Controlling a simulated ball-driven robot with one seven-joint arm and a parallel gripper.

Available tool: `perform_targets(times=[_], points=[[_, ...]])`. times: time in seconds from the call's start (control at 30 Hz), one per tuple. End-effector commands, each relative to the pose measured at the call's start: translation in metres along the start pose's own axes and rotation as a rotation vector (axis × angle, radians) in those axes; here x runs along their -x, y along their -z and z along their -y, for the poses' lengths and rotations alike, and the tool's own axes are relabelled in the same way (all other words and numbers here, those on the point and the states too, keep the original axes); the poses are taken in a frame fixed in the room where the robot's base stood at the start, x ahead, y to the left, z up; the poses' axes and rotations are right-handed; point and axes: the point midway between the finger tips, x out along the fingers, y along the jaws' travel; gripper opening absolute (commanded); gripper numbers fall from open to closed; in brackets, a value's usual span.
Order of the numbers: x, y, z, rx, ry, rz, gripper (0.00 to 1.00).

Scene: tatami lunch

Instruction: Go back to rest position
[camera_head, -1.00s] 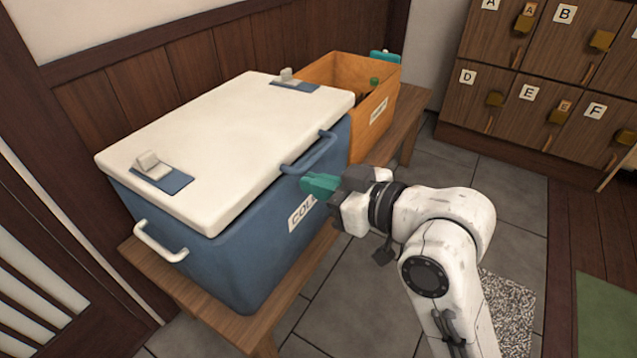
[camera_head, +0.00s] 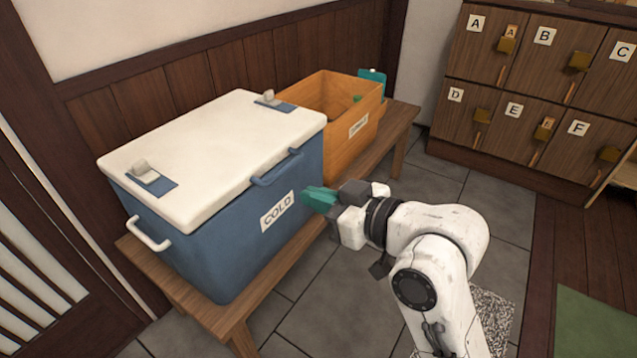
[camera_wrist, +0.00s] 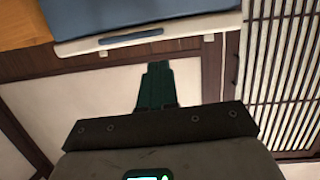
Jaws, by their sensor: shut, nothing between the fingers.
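My gripper (camera_head: 318,200) is shut and empty, its teal fingertips together in front of the blue cooler's right end. The cooler (camera_head: 235,240), labelled COLD, stands on a wooden bench with its white lid (camera_head: 215,150) closed. In the head view the fingertips overlap the cooler's edge; I cannot tell whether they touch it. In the wrist view my shut fingers (camera_wrist: 157,85) show against a pale wall panel, with part of the blue cooler (camera_wrist: 110,15) at the top.
An orange crate (camera_head: 335,125) with bottles stands behind the cooler on the bench (camera_head: 215,315). Wooden lockers (camera_head: 540,95) with lettered doors stand at the back right. Grey tiled floor (camera_head: 500,210) lies open between bench and lockers. A green mat (camera_head: 595,320) is at the lower right.

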Motion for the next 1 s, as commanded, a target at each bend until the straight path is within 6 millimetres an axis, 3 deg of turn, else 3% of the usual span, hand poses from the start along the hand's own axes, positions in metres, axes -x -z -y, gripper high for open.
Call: perform_targets(times=[0.17,0.27,0.37,0.43,0.57,0.7,0.8,1.0], points=[[0.0,-0.002,0.0,-0.007,-0.004,0.005,0.0],[0.005,-0.02,-0.001,-0.05,-0.027,0.039,0.0],[0.017,-0.059,-0.002,-0.139,-0.078,0.122,0.0],[0.033,-0.102,-0.001,-0.223,-0.129,0.214,0.0],[0.074,-0.183,0.008,-0.369,-0.225,0.41,0.0],[0.132,-0.26,0.026,-0.497,-0.322,0.627,0.0],[0.176,-0.303,0.04,-0.566,-0.388,0.77,0.0],[0.254,-0.357,0.064,-0.655,-0.498,0.997,0.0]])
